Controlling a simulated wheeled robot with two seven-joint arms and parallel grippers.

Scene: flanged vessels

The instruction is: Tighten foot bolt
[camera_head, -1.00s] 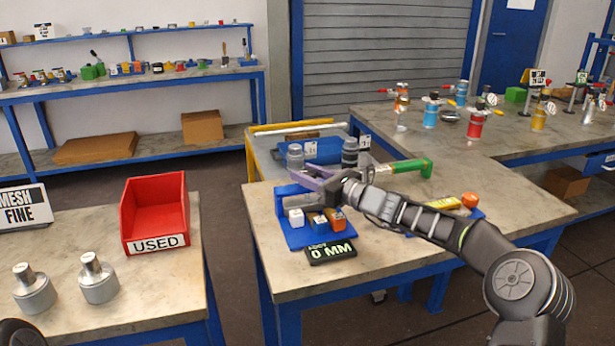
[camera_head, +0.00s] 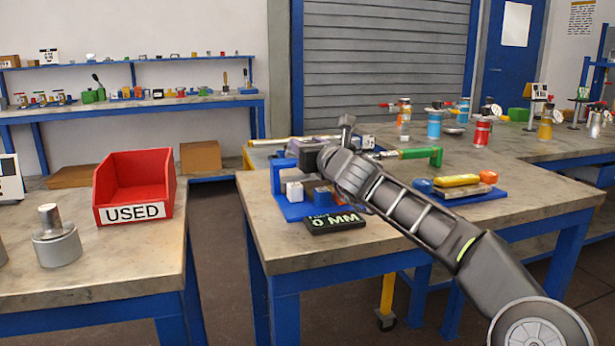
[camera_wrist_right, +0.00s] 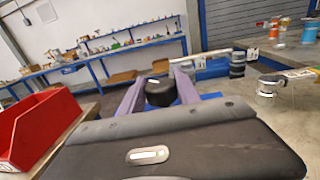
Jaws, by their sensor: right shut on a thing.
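My right gripper (camera_head: 308,150) is over the far edge of the front bench, at a blue stand (camera_head: 284,178). In the right wrist view its two purple-grey fingers (camera_wrist_right: 158,98) are shut on a short black round piece (camera_wrist_right: 158,86). I cannot make out which part is the foot bolt. Several coloured flanged vessels, such as a red one (camera_head: 481,132) and a blue one (camera_head: 434,124), stand on the back right bench. My left gripper is not in view.
A green-handled tool (camera_head: 418,154) lies behind my arm. A red "USED" bin (camera_head: 135,190) and grey weights (camera_head: 57,240) are left. A gap separates the front benches.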

